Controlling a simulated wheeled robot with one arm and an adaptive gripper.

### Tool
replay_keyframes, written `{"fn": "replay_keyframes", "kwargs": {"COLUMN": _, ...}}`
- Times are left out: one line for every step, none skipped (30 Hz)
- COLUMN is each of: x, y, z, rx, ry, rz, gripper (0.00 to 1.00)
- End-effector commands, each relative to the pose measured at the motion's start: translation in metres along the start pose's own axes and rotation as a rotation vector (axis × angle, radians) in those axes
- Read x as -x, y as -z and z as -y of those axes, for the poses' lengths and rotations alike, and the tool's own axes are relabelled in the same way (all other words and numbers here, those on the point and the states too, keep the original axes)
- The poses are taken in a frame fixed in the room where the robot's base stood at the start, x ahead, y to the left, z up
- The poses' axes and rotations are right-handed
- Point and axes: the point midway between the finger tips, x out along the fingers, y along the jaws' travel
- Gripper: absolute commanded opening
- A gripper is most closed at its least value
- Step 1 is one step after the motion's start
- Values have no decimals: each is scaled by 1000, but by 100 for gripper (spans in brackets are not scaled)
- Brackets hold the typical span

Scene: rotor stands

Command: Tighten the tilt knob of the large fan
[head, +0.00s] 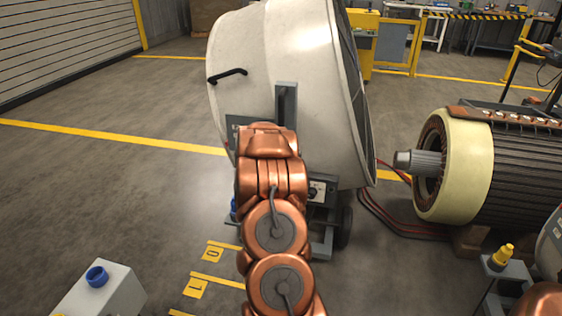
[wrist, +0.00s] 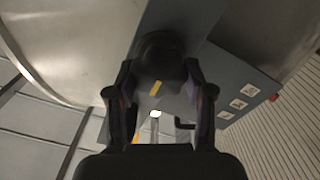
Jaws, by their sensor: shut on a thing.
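In the wrist view, the dark round tilt knob (wrist: 160,58) with a yellow mark sits on the grey bracket. My gripper (wrist: 160,78) has a finger on either side of the knob and is shut on it. In the head view my own arm hides the gripper and knob.
A large motor (head: 470,165) with a cream ring and protruding shaft stands to the right. Red and dark cables (head: 390,222) run over the floor between it and the fan. A pale box with a blue cap (head: 97,276) is at the lower left.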

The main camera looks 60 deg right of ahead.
Motion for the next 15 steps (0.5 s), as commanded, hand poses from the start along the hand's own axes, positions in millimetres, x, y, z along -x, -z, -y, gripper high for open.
{"fn": "replay_keyframes", "kwargs": {"x": 0, "y": -1, "z": 0, "rx": -15, "ry": 1, "rz": 3, "gripper": 17}}
{"fn": "replay_keyframes", "kwargs": {"x": 0, "y": -1, "z": 0, "rx": -24, "ry": 1, "rz": 3, "gripper": 17}}
{"fn": "replay_keyframes", "kwargs": {"x": 0, "y": -2, "z": 0, "rx": -35, "ry": 0, "rz": 4, "gripper": 17}}
{"fn": "replay_keyframes", "kwargs": {"x": 0, "y": -2, "z": 0, "rx": -42, "ry": 0, "rz": 4, "gripper": 17}}
{"fn": "replay_keyframes", "kwargs": {"x": 0, "y": -2, "z": 0, "rx": -48, "ry": 1, "rz": 4, "gripper": 17}}
{"fn": "replay_keyframes", "kwargs": {"x": 0, "y": -2, "z": 0, "rx": -54, "ry": 1, "rz": 4, "gripper": 17}}
{"fn": "replay_keyframes", "kwargs": {"x": 0, "y": -2, "z": 0, "rx": -58, "ry": 1, "rz": 4, "gripper": 17}}
{"fn": "replay_keyframes", "kwargs": {"x": 0, "y": -2, "z": 0, "rx": -61, "ry": 1, "rz": 4, "gripper": 17}}
{"fn": "replay_keyframes", "kwargs": {"x": 0, "y": -2, "z": 0, "rx": -64, "ry": 1, "rz": 4, "gripper": 17}}
{"fn": "replay_keyframes", "kwargs": {"x": 0, "y": -2, "z": 0, "rx": -66, "ry": 1, "rz": 4, "gripper": 18}}
{"fn": "replay_keyframes", "kwargs": {"x": 0, "y": -1, "z": 0, "rx": -68, "ry": 1, "rz": 3, "gripper": 18}}
{"fn": "replay_keyframes", "kwargs": {"x": 0, "y": -1, "z": 0, "rx": -69, "ry": 1, "rz": 3, "gripper": 18}}
{"fn": "replay_keyframes", "kwargs": {"x": 0, "y": -1, "z": 0, "rx": -69, "ry": 1, "rz": 3, "gripper": 18}}
{"fn": "replay_keyframes", "kwargs": {"x": 0, "y": -1, "z": 0, "rx": -69, "ry": 1, "rz": 3, "gripper": 18}}
{"fn": "replay_keyframes", "kwargs": {"x": 0, "y": -1, "z": 0, "rx": -69, "ry": 1, "rz": 3, "gripper": 18}}
